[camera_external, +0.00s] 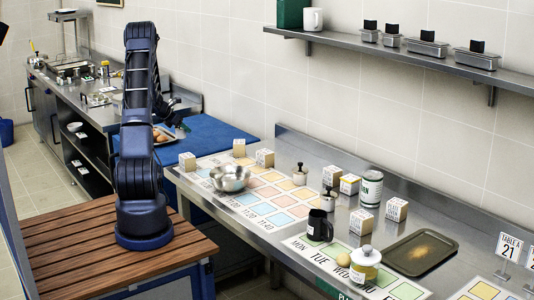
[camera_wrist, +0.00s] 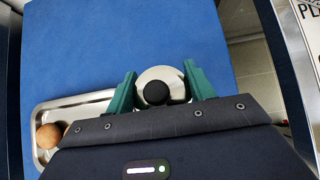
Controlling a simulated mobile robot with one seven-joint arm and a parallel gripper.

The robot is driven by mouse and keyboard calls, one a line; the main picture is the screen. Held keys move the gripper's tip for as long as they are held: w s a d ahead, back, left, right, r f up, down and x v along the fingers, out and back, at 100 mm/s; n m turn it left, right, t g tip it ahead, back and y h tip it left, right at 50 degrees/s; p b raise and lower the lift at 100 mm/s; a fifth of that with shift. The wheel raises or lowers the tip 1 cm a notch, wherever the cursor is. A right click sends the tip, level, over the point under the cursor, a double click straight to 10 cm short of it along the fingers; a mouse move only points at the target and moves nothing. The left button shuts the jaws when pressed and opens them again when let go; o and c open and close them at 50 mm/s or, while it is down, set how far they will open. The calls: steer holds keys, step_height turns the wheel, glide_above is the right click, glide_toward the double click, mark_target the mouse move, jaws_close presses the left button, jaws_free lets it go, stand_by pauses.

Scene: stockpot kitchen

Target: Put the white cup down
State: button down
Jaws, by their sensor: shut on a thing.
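My gripper (camera_wrist: 160,75) has its two green fingers closed on either side of a round, pale metallic thing with a black knob (camera_wrist: 157,77) on top. It does not look like a white cup; it resembles a lidded canister. In the external view my gripper (camera_external: 182,126) is small and dark, low over the blue table, and what it holds is not clear there. Whether the held thing touches the blue surface cannot be told. A white cup (camera_external: 312,19) stands on the wall shelf, well away from my gripper.
The blue table (camera_external: 205,140) has free room beyond my gripper. A metal tray (camera_wrist: 42,112) with a round brown thing (camera_wrist: 48,136) lies left of the held thing. The steel counter (camera_external: 285,232) holds a bowl (camera_external: 230,178), canisters, blocks, a dark mug (camera_external: 319,226) and a baking tray (camera_external: 408,262).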

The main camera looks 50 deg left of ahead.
mark_target(183, 137)
steer(key=shift+f, duration=2.55)
steer(key=shift+f, duration=0.1)
steer(key=c, duration=0.6)
jaws_free()
steer(key=shift+o, duration=0.2)
steer(key=v, duration=1.2)
